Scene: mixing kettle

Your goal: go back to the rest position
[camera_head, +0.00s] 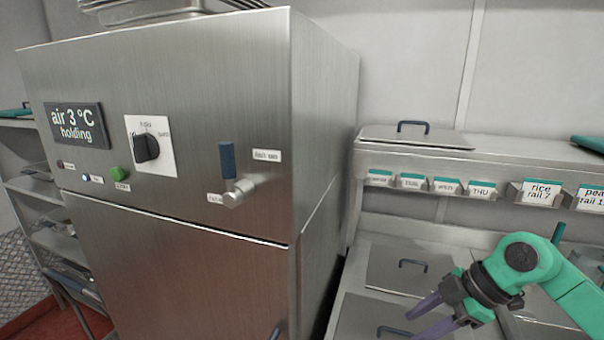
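My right gripper (411,327) is at the lower right, with its green arm coming in from the right edge. Its two purple fingers point left and stand apart, with nothing visible between them. The lower fingertip is close to the bottom edge of the picture. The gripper shows in front of the lidded steel counter (382,252); I cannot tell its exact height above the lids. My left gripper is not in view.
A large steel cabinet (215,75) fills the left and middle, with a display (76,126), a black knob (146,148) and a blue-handled lever (228,162). A labelled rail (460,188) runs along the right. Shelves (48,205) stand far left.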

